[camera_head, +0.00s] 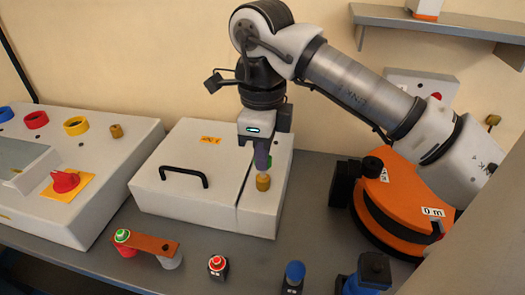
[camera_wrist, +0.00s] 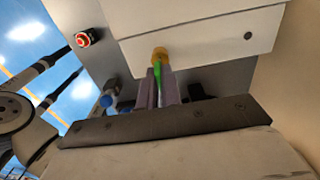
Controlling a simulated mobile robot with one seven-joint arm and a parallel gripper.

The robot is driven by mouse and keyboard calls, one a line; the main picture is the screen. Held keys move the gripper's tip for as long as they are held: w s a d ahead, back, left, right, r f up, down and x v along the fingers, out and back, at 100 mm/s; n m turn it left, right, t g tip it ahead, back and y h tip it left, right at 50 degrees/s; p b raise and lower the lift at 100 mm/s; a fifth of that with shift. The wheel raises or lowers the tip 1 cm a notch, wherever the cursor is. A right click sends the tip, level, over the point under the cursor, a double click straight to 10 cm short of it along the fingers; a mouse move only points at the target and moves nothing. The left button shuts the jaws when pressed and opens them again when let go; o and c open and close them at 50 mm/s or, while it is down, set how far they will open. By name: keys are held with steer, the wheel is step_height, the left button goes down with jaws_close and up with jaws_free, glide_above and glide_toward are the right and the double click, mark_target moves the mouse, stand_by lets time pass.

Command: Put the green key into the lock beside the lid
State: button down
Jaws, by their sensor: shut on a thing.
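My gripper (camera_head: 262,160) points down over the right part of the white box and is shut on the green key (camera_head: 268,162). In the wrist view the green key (camera_wrist: 157,73) shows between my purple fingers (camera_wrist: 159,92). The brass lock (camera_head: 263,182) is a small round cylinder on the box, right of the lid (camera_head: 190,165) with its black handle. In the wrist view the lock (camera_wrist: 160,54) is right at the key's end. I cannot tell whether the key touches it or is inside it. My fingers hide much of the key.
A control box (camera_head: 70,165) with coloured rings and a red knob stands at left. An orange bar (camera_head: 145,244) on posts, a red button (camera_head: 217,264) and blue-topped parts (camera_head: 294,272) are along the front. The grey table is clear just right of the white box.

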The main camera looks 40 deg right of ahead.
steer(key=shift+f+b, duration=0.85)
steer(key=shift+f, duration=0.15)
steer(key=c, duration=1.5)
jaws_free()
steer(key=shift+r, duration=0.1)
step_height(320, 180, up, 14)
steer(key=p, duration=0.9)
steer(key=shift+p, duration=0.35)
